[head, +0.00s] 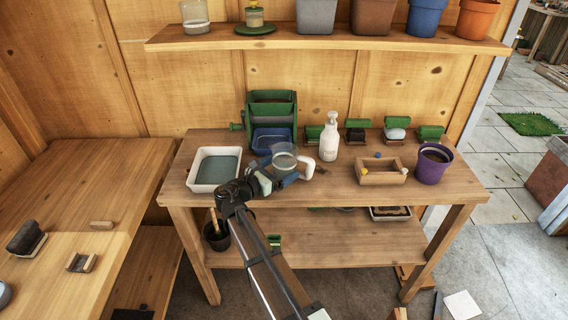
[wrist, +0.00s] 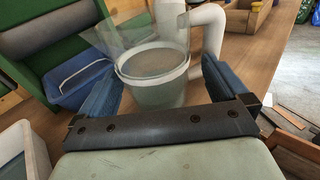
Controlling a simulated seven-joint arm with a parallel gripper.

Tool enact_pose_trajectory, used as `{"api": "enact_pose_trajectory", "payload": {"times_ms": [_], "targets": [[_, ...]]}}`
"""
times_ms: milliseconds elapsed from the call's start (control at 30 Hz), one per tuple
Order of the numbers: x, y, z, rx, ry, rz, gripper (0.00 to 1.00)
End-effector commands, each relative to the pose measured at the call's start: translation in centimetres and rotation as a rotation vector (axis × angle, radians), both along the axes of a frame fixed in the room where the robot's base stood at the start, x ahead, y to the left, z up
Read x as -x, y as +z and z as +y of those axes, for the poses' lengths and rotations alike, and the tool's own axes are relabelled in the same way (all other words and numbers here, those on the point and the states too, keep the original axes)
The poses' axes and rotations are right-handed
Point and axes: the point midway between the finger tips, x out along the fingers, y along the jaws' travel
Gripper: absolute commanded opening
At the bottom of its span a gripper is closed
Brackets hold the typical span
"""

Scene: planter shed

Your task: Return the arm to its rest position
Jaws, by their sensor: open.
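My gripper (head: 276,178) is over the workbench (head: 330,190), left of its middle, at the end of my arm. In the wrist view my gripper (wrist: 160,85) has its two blue fingers spread wide apart. A clear cup with a white band (wrist: 152,62) stands between or just beyond the fingers; I cannot tell whether they touch it. In the head view the clear cup (head: 284,158) is partly hidden by my gripper. A white curved piece (wrist: 207,30) is beside the cup in the wrist view.
A white tray (head: 193,182) is left of my gripper. A green stand with a blue bin (head: 272,139) is behind it. A white pump bottle (head: 329,143), a wooden box (head: 368,178) and a purple pot (head: 431,168) stand to the right. A shelf (head: 330,43) with pots runs above.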

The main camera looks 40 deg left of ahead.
Motion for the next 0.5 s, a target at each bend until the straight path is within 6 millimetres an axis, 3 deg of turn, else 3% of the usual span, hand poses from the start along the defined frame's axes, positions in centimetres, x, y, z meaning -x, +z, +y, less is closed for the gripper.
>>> {"api": "enact_pose_trajectory", "payload": {"times_ms": [33,200,500], "targets": [[1.8,-0.6,0.9,-0.005,0.027,0.019,1.00],[3.8,0.0,1.1,-0.012,0.032,0.015,1.00],[5.0,0.7,1.2,-0.018,0.026,0.006,1.00]]}}
